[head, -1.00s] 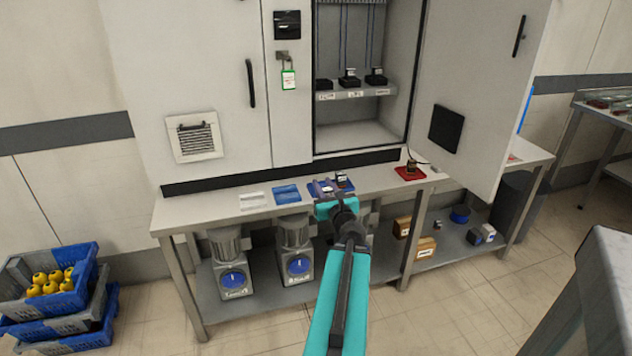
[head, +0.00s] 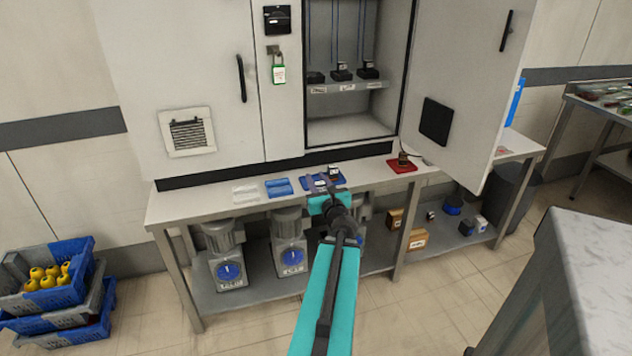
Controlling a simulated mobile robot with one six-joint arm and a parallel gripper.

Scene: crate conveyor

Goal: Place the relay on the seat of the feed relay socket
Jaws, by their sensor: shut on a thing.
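My gripper (head: 324,186) is over the blue mat on the bench, its teal wrist hiding part of the mat. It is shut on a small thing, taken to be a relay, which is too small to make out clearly. A dark relay-like block with a pale top (head: 335,172) shows at the mat, just beyond the jaws; whether it touches them I cannot tell. In the open cabinet, a shelf (head: 345,87) carries black sockets. The left socket (head: 316,78) looks empty; the middle (head: 341,74) and right (head: 368,72) ones hold pale-topped blocks. Their labels are unreadable.
A red mat (head: 402,165) with a dark part lies right of my gripper; a blue tray (head: 279,187) and white tray (head: 245,193) lie left. The open cabinet door (head: 455,90) stands at right. A green-tagged padlock (head: 279,74) hangs on the cabinet front.

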